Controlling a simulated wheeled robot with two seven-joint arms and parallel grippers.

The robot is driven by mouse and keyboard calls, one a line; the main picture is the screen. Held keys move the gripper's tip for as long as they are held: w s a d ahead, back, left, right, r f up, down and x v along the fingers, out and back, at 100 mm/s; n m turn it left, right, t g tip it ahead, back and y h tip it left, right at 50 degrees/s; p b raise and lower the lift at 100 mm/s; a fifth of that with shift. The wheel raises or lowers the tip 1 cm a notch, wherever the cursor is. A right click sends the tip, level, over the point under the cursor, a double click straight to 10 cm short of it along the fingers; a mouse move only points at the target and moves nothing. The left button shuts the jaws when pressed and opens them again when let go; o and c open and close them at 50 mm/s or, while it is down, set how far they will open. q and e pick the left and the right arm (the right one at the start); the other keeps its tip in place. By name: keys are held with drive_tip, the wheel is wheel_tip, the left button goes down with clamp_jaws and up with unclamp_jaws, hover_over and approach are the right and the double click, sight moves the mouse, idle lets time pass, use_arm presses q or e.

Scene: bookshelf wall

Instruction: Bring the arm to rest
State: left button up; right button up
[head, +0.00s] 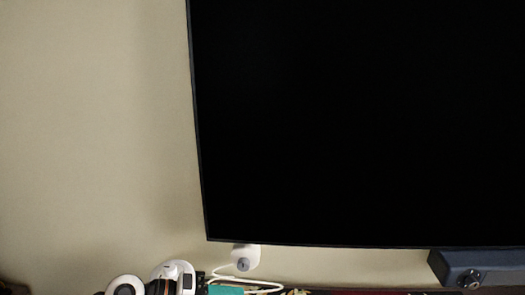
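Neither of my grippers shows in the head view. No arm of mine can be made out for sure. White rounded shapes with dark and orange parts (172,276) show at the bottom edge, left of the middle, and are cut off by the frame. I cannot tell what they are.
A large black screen (360,120) fills the upper right against a plain beige wall (90,130). Below it are a small white device (245,257) with a pale cable, a teal item (225,290) and a dark blue box with a knob (475,268). The left wall is bare.

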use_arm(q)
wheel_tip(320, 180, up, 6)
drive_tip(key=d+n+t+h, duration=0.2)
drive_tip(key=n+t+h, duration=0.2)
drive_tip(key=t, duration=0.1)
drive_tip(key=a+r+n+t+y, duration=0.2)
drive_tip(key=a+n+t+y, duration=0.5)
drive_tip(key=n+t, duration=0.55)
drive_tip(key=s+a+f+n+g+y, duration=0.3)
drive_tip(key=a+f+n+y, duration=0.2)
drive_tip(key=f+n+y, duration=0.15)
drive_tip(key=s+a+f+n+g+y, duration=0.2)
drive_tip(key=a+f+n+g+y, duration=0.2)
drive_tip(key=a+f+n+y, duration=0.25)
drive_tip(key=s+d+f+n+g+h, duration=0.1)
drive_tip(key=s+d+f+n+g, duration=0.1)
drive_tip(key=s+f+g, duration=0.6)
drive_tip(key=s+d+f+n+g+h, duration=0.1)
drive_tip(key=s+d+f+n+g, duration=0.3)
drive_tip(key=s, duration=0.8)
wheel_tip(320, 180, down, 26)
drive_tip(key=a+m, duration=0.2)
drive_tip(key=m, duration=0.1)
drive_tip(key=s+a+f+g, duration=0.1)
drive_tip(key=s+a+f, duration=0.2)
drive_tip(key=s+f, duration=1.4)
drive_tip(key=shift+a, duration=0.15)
